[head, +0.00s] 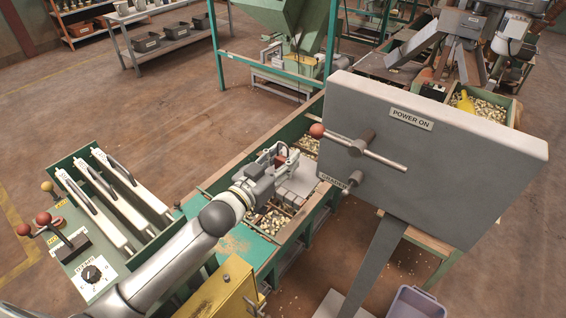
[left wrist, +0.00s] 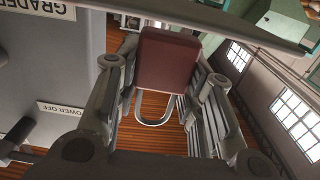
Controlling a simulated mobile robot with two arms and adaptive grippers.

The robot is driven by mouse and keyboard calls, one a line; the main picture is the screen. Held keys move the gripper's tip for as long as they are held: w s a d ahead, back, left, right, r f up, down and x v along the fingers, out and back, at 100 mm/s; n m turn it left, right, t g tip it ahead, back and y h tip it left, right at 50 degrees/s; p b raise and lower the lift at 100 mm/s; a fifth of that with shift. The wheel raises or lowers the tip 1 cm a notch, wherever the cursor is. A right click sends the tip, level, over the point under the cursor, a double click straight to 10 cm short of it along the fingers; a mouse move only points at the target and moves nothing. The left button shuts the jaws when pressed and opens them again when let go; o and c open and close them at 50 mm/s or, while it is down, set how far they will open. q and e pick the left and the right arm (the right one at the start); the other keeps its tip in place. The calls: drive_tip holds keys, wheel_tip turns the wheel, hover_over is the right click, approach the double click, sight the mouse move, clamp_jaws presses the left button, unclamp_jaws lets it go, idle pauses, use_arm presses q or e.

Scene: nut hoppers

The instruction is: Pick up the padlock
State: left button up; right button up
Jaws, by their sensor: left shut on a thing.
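The padlock (left wrist: 167,60) has a reddish-brown body and a grey shackle, seen between the two fingers in the left wrist view. My left gripper (left wrist: 165,75) is shut on its body, with the shackle pointing back toward the palm. In the head view my left gripper (head: 280,154) is over the long green nut hopper, left of the grey power panel. Only a small reddish part of the padlock (head: 282,154) shows there, mostly hidden by the fingers. My right gripper is not in view.
The grey panel (head: 440,165), marked POWER ON, stands close to the right with a red-knobbed lever (head: 355,148). The green hopper (head: 318,208) holds nuts in compartments. A lever console (head: 95,265) is at left and a yellow box (head: 222,293) in front. Open floor lies behind.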

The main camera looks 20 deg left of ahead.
use_arm(q)
drive_tip(key=s+d+r+b, duration=0.1)
drive_tip(key=s+d+r, duration=0.6)
drive_tip(key=s+r, duration=0.5)
drive_tip(key=shift+d+f, duration=0.1)
idle(0.4)
